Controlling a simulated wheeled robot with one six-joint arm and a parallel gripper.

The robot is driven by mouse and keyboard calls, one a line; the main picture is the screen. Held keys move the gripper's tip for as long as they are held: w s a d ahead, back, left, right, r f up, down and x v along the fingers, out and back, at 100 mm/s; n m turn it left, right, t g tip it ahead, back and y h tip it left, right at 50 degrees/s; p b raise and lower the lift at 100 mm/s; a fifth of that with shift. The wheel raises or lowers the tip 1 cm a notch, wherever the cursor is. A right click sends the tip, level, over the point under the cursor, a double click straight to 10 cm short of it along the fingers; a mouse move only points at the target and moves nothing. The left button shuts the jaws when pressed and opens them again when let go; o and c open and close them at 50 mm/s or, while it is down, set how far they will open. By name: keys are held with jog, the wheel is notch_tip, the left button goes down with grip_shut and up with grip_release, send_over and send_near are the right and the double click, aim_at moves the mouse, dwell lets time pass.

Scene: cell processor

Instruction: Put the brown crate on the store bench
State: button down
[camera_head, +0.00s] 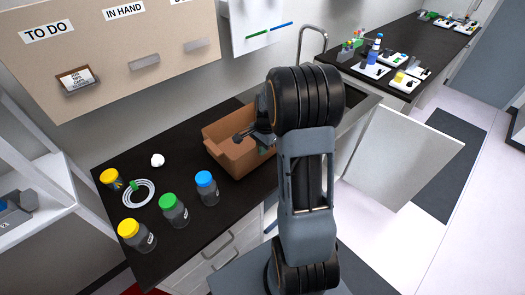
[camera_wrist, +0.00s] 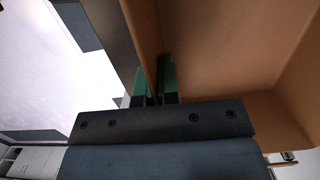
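The brown crate (camera_head: 238,158) is an open-topped box over the dark bench, left of my arm in the head view. My arm hides its right part. In the wrist view its brown inside (camera_wrist: 225,45) fills the upper right, and the part in view looks empty. My gripper (camera_wrist: 153,82) has its two green-tipped fingers close together, one on each side of the crate's thin wall, so it appears shut on that wall. In the head view the fingertips are mostly hidden. I cannot tell whether the crate touches the bench.
A sink tap (camera_head: 312,30) stands behind. A farther bench (camera_head: 425,42) carries several small kits. An open white door (camera_head: 405,155) juts out at right.

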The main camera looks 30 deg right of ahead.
jog(key=shift+f, duration=0.95)
jog(key=shift+f, duration=0.15)
jog(key=c, duration=1.3)
grip_release()
jog(key=shift+c, duration=0.2)
